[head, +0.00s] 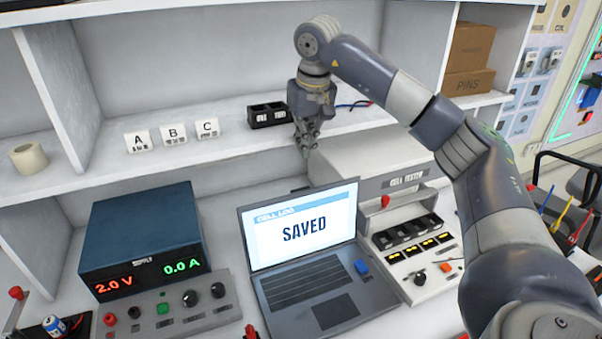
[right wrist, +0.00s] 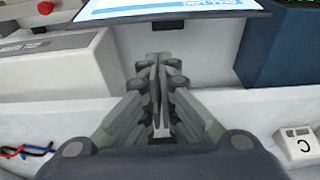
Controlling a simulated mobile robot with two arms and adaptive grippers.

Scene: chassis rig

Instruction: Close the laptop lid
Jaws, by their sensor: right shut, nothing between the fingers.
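The laptop (head: 308,260) stands open on the bench, its lid (head: 300,224) raised and its screen reading "SAVED". In the right wrist view the top part of the lid (right wrist: 165,10) shows at the upper edge, past the fingertips. My right gripper (head: 307,150) is shut and empty, pointing down behind and above the lid, apart from it. The right wrist view shows the closed fingers (right wrist: 160,62) together. My left gripper is not in view.
A power supply (head: 140,240) stands left of the laptop and a cell tester (head: 410,245) stands right. A shelf (head: 220,150) behind holds lettered blocks (head: 172,133) and a black holder (head: 268,115). A blue piece (head: 361,267) sits at the laptop's right edge.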

